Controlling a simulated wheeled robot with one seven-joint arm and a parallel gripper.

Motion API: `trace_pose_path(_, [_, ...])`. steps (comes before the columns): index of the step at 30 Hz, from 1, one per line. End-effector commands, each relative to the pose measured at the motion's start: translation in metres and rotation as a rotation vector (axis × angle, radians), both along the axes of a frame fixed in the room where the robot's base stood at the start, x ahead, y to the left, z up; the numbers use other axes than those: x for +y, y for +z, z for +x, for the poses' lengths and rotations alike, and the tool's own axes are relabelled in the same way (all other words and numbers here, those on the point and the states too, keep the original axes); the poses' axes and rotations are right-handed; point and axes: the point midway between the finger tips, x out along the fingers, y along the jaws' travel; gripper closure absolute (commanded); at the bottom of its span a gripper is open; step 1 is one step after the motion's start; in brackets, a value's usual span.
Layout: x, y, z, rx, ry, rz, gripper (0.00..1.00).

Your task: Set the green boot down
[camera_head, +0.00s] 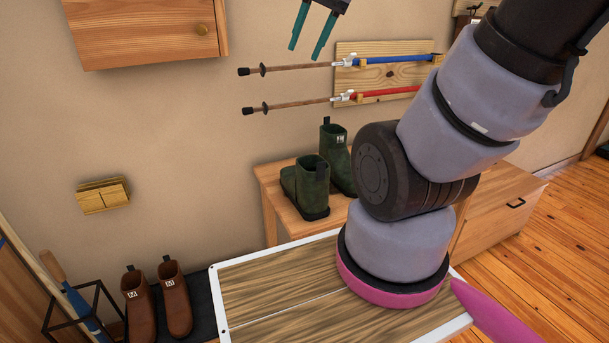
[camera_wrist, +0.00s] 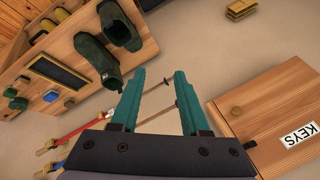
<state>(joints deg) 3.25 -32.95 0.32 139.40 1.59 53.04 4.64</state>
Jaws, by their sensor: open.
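Two dark green boots stand close together on a wooden bench (camera_head: 272,190) against the wall. The nearer green boot (camera_head: 313,187) is at the bench's left end. The other green boot (camera_head: 337,155) is just behind it to the right. Both also show in the wrist view, one boot (camera_wrist: 97,58) nearer the teal fingers and another boot (camera_wrist: 120,25) above it. My gripper (camera_head: 305,52) is high above the bench, near the top edge of the head view. Its fingers are apart, with nothing between them, and it is clear of both boots.
Trekking poles (camera_head: 385,58) hang on a wall board above the bench. A wooden cabinet (camera_head: 145,35), labelled KEYS in the wrist view, is at upper left. A white-edged wooden tabletop (camera_head: 265,290) lies in front. Brown boots (camera_head: 172,300) stand at lower left.

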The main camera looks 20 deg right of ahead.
Motion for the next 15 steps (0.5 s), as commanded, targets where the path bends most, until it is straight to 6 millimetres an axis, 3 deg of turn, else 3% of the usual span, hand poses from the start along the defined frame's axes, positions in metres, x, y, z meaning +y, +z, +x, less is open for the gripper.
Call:
trace_pose_path(3, [-0.013,-0.022,0.037,0.122,-0.118,0.065,0.54])
trace_pose_path(8, [-0.032,-0.059,0.08,0.269,-0.279,0.153,0.54])
trace_pose_path(15, [-0.069,-0.134,0.134,0.485,-0.534,0.284,0.54])
